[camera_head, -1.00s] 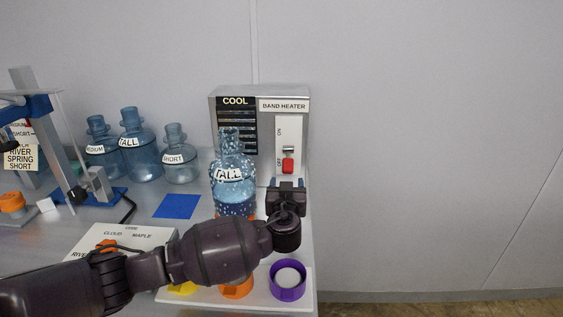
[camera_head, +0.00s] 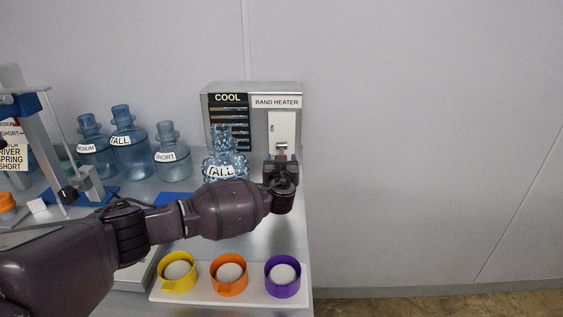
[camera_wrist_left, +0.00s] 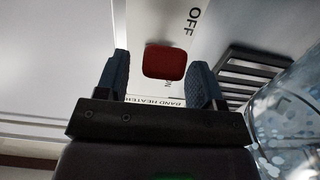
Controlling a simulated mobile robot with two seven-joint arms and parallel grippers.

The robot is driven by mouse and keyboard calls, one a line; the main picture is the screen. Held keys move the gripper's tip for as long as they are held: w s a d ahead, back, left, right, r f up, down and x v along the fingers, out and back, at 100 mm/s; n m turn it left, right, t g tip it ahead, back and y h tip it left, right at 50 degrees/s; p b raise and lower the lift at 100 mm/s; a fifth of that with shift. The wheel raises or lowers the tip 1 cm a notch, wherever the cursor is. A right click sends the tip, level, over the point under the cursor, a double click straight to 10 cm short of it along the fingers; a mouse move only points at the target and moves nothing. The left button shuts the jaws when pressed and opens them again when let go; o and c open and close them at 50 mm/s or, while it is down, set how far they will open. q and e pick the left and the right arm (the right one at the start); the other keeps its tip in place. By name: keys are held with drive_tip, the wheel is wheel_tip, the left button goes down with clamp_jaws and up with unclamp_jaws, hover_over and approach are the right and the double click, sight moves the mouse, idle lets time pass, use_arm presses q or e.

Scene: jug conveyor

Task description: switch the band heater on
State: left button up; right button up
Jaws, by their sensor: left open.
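The band heater (camera_head: 290,93) is a grey metal box at the back of the bench, with a white switch plate (camera_head: 283,125) on its right side. The red switch knob (camera_wrist_left: 165,62) shows in the left wrist view, with the OFF lettering above it. My left gripper (camera_head: 280,160) is in front of the lower switch plate and hides the knob in the head view. In the left wrist view, my left gripper (camera_wrist_left: 160,62) is open, its fingers on either side of the knob, with gaps showing. I cannot tell the knob's exact position. My right gripper is not in view.
A speckled blue TALL jug (camera_head: 222,160) stands close left of my gripper. Several plain blue jugs (camera_head: 130,145) stand farther left. Yellow, orange (camera_head: 229,288) and purple caps sit on a white tray (camera_head: 205,294) at the front. The wall right of the bench is bare.

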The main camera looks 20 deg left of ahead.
use_arm(q)
drive_tip(key=shift+w, duration=0.2)
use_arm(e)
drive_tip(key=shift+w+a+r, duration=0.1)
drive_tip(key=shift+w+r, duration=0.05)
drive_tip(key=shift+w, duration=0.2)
